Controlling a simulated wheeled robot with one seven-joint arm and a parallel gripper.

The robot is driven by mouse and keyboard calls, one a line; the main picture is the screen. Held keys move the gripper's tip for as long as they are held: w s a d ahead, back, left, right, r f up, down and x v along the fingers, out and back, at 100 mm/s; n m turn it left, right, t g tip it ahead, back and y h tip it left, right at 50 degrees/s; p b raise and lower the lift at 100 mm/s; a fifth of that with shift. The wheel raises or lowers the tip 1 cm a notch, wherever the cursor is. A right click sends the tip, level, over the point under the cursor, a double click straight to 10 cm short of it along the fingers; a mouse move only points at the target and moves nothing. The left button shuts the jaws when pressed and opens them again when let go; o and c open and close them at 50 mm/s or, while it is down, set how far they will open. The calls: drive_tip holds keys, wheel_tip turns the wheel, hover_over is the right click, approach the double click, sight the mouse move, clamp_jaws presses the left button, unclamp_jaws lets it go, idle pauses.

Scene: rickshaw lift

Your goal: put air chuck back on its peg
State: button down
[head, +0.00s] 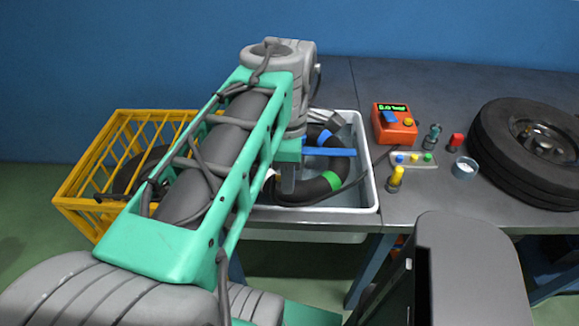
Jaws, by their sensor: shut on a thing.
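My gripper (288,182) is low over the white basin (372,190), in front of a black inner tube (318,188) with green and blue bands. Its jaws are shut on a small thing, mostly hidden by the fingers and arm. A thin dark hose (352,184) runs from near the orange gauge box (395,125) toward my gripper, so the held thing appears to be the air chuck. I cannot make out its peg clearly.
A blue bar (335,152) lies across the basin. On the grey bench are a strip with coloured knobs (414,159), a yellow-topped bottle (395,180), a small cup (464,168), a red item (455,141) and a tyre (530,145). A yellow crate (85,190) stands left.

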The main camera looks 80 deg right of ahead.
drive_tip(key=shift+s+a+r, duration=0.15)
drive_tip(key=shift+a+r, duration=0.1)
drive_tip(key=shift+a, duration=0.3)
